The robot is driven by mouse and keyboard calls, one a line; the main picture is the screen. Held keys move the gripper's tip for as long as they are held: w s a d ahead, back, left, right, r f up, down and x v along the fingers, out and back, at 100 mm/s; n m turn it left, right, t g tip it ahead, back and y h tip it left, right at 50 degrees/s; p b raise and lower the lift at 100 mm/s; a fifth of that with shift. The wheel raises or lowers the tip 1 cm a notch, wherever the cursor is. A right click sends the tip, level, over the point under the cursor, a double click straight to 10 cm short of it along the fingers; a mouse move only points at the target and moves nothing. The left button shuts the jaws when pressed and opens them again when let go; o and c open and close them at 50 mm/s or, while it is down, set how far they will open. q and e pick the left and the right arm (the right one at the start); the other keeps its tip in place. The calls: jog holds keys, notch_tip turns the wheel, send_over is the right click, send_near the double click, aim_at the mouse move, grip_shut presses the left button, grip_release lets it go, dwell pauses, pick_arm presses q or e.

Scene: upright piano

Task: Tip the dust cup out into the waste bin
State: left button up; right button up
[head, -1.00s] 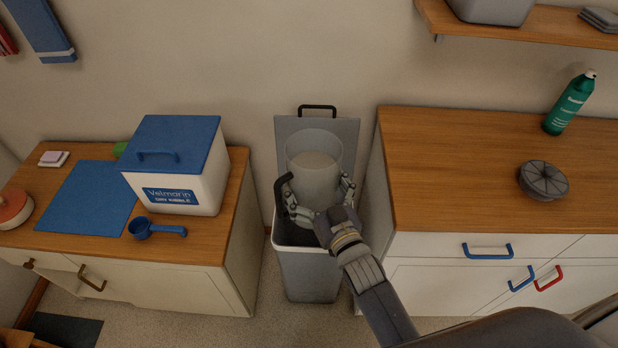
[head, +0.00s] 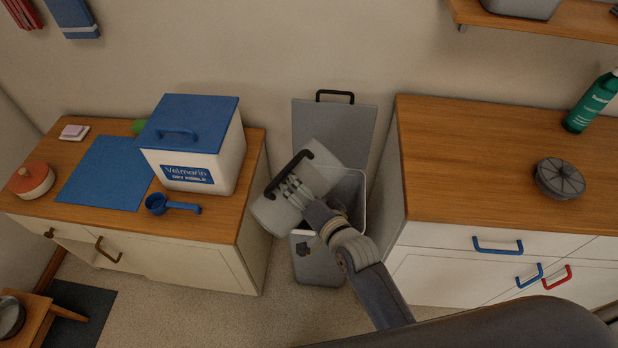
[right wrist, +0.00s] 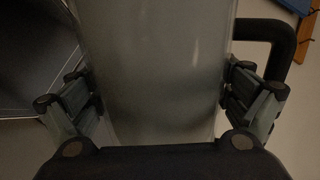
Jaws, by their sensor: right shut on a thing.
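The dust cup (head: 322,177), a translucent grey cylinder with a dark handle, is tipped steeply to the left over the left part of the waste bin. Its lower end reaches past the bin's left rim. My right gripper (head: 291,192) is shut around the cup's side. In the right wrist view the cup (right wrist: 155,70) fills the space between the fingers. The grey waste bin (head: 318,272) stands open between the cabinets, its lid (head: 335,125) raised behind. A dark clump (head: 303,249) shows against the bin's front, below the cup; I cannot tell whether it is falling. My left gripper is not in view.
The left cabinet holds a white box with blue lid (head: 190,135), a blue scoop (head: 170,205) and a blue mat (head: 105,175). The right cabinet holds a round grey part (head: 560,178) and a green bottle (head: 592,102). Both cabinets closely flank the bin.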

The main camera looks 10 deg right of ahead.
jog(key=shift+w+d+f+m+g+y, duration=0.2)
jog(key=shift+w+d+m+g+y, duration=0.15)
jog(key=shift+d+m, duration=0.3)
jog(key=shift+w+d+f+m+g+y+b, duration=0.15)
jog(key=shift+d+f+m+y+b, duration=0.15)
jog(key=shift+m, duration=0.25)
jog(key=shift+w+d+f+m+g+y+b, duration=0.1)
jog(key=shift+d+f+m+y, duration=0.1)
jog(key=shift+f+m, duration=0.25)
jog(key=m+b, duration=0.1)
jog(key=d+f+m+y+b, duration=0.1)
jog(key=m, duration=0.1)
jog(key=shift+w+d+f+g+b, duration=0.15)
jog(key=shift+w+f+g+b, duration=0.15)
jog(key=shift+w+g+b, duration=0.1)
jog(key=shift+w+d+f+m+y+b, duration=0.2)
jog(key=shift+d+m+y+b, duration=0.1)
jog(key=shift+m+y+b, duration=0.5)
dwell(0.3)
